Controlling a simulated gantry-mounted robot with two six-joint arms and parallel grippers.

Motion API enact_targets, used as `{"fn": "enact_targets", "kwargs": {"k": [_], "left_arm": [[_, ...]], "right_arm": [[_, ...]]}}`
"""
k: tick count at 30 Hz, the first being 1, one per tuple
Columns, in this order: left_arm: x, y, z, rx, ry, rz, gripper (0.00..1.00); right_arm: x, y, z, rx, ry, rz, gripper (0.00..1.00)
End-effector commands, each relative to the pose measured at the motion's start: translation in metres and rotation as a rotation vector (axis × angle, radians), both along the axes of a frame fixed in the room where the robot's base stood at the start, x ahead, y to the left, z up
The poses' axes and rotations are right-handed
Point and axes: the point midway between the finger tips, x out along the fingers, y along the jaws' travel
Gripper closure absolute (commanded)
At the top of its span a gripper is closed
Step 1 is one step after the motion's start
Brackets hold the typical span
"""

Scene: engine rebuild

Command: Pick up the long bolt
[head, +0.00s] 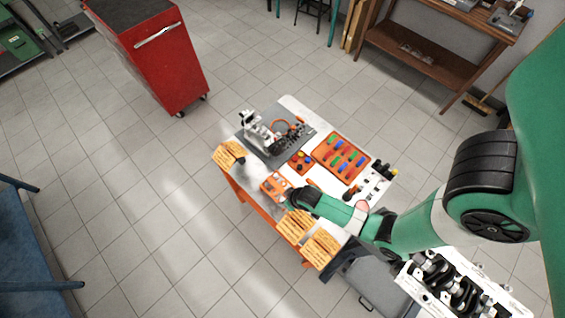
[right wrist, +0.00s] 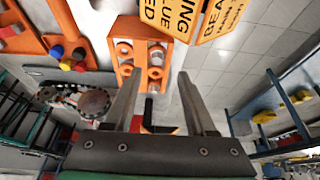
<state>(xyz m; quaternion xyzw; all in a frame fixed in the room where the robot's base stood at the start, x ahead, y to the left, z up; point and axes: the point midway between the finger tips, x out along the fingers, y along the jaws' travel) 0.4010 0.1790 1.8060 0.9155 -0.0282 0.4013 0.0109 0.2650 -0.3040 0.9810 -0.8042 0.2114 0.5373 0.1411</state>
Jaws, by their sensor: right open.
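An orange holder (head: 275,186) lies on the table near its left edge, beside my right gripper (head: 288,194). In the right wrist view the holder (right wrist: 131,68) has round sockets and several grey bolt-like pieces (right wrist: 157,53). A thin dark shaft (right wrist: 148,112) shows lower down between the fingers. I cannot tell which piece is the long bolt. My right gripper (right wrist: 157,76) is open, its two fingers apart, with nothing clearly held. The holder lies beyond the fingertips in that view. My left gripper is not in view.
An orange tray of coloured pieces (head: 341,157), a small tray of coloured caps (head: 301,161) and a grey mat with an engine assembly (head: 262,133) share the table. A red cabinet (head: 165,65) stands apart.

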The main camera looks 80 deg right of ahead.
Motion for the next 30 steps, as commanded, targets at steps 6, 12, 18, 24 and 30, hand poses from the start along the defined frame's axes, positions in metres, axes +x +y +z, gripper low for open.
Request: {"fn": "enact_targets", "kwargs": {"k": [6, 12, 18, 24, 30], "left_arm": [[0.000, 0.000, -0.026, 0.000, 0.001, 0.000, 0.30], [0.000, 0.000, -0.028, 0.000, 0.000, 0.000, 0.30], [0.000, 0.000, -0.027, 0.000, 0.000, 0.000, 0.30], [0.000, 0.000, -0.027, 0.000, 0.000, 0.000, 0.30], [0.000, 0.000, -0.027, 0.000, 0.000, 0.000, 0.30]], "right_arm": [[0.007, -0.011, -0.036, 0.002, 0.001, -0.003, 0.44], [0.013, -0.013, -0.047, 0.000, 0.000, -0.001, 0.44], [0.012, -0.013, -0.046, 0.000, 0.000, 0.000, 0.51], [0.012, -0.013, -0.046, 0.000, 0.000, 0.000, 0.87], [0.012, -0.013, -0.046, 0.000, 0.000, 0.000, 1.00]]}}
